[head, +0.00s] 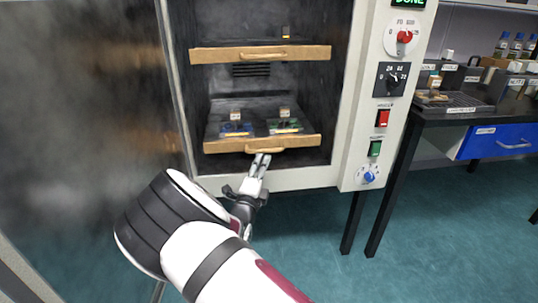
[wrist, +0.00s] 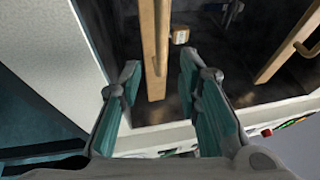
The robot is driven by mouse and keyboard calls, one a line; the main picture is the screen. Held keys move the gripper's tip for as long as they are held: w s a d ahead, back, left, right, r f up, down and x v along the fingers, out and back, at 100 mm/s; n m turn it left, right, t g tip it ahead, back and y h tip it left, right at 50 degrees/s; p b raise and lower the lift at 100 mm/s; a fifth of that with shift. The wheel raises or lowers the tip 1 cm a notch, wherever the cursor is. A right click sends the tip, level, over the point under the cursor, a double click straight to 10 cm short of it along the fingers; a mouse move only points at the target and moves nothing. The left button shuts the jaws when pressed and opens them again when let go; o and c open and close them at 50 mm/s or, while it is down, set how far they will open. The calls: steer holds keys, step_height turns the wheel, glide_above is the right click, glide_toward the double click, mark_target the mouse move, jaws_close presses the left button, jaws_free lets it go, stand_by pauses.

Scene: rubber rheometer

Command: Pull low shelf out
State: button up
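The low shelf (head: 220,147) is a dark tray with a light wooden front inside the open oven cabinet. Its wooden handle (head: 265,150) is at the middle of the front. Whether the fingers touch the handle cannot be told.
The upper shelf (head: 225,55) with its own handle sits above; it also shows at the right in the wrist view (wrist: 285,55). The oven door (head: 85,120) stands open at left. A control panel (head: 385,90) is at right. A bench (head: 465,118) stands farther right.

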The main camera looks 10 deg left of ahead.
mark_target(268, 150)
steer(key=b+x, duration=0.2)
steer(key=x, duration=0.6)
jaws_close()
